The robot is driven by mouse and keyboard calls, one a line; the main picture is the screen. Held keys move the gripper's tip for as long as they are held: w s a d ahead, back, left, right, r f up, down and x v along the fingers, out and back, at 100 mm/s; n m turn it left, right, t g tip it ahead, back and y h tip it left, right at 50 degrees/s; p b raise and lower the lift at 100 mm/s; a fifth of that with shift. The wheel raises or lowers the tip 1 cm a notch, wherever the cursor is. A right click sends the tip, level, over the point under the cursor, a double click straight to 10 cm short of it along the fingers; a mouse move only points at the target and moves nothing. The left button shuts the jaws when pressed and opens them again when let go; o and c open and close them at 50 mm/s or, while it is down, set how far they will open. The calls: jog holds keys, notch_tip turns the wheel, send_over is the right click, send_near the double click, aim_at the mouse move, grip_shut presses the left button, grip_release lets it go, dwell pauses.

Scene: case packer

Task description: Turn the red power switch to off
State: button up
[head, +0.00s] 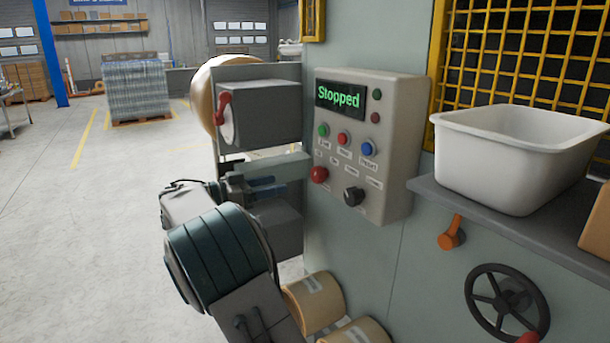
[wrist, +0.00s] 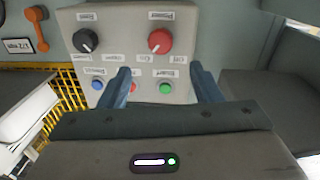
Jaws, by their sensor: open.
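The red power switch is a round red knob (head: 319,174) at the lower left of the control panel (head: 393,140) in the head view. In the wrist view, which shows the panel upside down, the red knob (wrist: 160,41) is at top centre, with small labels beside it. My gripper (head: 262,184) is left of the panel in the head view. In the wrist view my gripper (wrist: 163,84) is open and empty, its blue fingers apart below the knob in the picture, not around it.
The display (head: 340,96) reads "Stopped". A black knob (head: 353,196) and green, red and blue buttons sit near the switch. A red handle (head: 223,110) is on a grey box left of the panel. A white bin (head: 515,160) stands on a shelf at right.

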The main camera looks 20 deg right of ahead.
aim_at(314, 176)
jog(key=d, duration=0.3)
jog(key=d+p, duration=0.1)
jog(key=d, duration=0.2)
jog(key=w+d, duration=0.1)
jog(key=d, duration=0.3)
jog(key=shift+p, duration=0.35)
jog(key=c, duration=1)
